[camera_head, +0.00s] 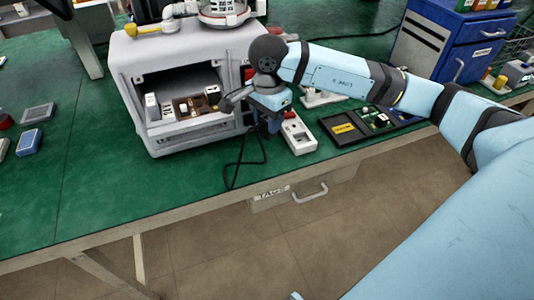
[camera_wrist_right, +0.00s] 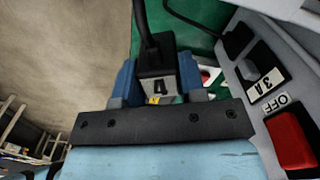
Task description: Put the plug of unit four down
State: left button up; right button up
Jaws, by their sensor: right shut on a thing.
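The plug of unit four (camera_wrist_right: 157,82) is a black plug with a pale label marked 4. My right gripper (camera_wrist_right: 157,90) is shut on it, one blue finger on each side, and its black cord runs up out of the wrist view. In the head view my right gripper (camera_head: 270,122) is just in front of the grey housing, beside the white power strip (camera_head: 299,137). The plug itself is mostly hidden there. I cannot tell whether it touches the bench. My left gripper is not in view.
A dark tray (camera_head: 347,130) lies right.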

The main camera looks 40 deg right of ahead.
aim_at(268, 137)
notch_tip(268, 137, down, 6)
jog(key=shift+r, duration=0.1)
notch_tip(268, 137, down, 5)
jog(key=shift+s+f+b, duration=0.1)
jog(key=shift+b, duration=0.35)
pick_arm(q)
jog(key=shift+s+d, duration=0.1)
pick_arm(e)
jog(key=shift+f, duration=0.2)
jog(key=o, duration=0.9)
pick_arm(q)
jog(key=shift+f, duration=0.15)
pick_arm(e)
jog(key=shift+r, duration=0.1)
